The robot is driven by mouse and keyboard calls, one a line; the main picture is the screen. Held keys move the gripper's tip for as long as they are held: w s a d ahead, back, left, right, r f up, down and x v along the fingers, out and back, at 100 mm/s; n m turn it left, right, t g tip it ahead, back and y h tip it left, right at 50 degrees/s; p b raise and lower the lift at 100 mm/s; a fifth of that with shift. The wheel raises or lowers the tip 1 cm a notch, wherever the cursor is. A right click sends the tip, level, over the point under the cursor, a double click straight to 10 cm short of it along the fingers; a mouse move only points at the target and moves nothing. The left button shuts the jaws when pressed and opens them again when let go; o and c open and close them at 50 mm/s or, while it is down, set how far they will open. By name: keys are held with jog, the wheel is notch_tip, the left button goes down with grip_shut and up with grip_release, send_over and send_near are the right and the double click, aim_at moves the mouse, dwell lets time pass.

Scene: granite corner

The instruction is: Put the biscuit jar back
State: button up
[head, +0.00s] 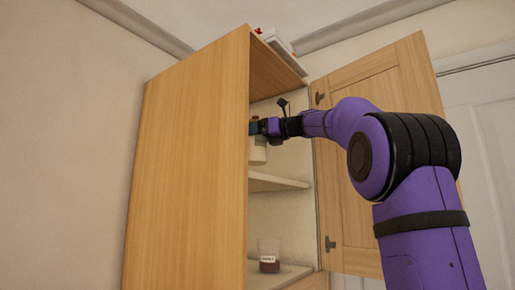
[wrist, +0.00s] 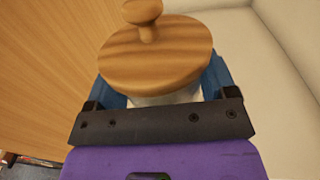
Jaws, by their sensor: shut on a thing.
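The biscuit jar (wrist: 155,55) has a round wooden lid with a knob and a pale body, and it fills the upper middle of the wrist view. In the head view its pale body (head: 258,155) shows inside the open cupboard, above the middle shelf (head: 275,182). My gripper (head: 262,127) reaches into the cupboard from the right and is shut on the jar, with blue fingers on both sides just under the lid. The wooden cupboard (head: 190,170) has its door (head: 385,150) swung open to the right. Whether the jar's base touches the shelf I cannot tell.
A jar with dark contents (head: 269,256) stands on the lower shelf (head: 275,278). A white and red item (head: 275,40) lies on top of the cupboard. The cupboard's left side panel stands close beside my gripper, and the open door is close to my arm.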

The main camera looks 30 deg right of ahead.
aim_at(265, 144)
jog(key=shift+f, duration=2.05)
jog(key=o, duration=1.7)
jog(key=shift+f, duration=0.15)
jog(key=shift+o, duration=0.2)
jog(key=shift+s+d, duration=0.1)
jog(key=v, duration=1.1)
jog(key=shift+s+d, duration=0.2)
jog(key=shift+s, duration=0.15)
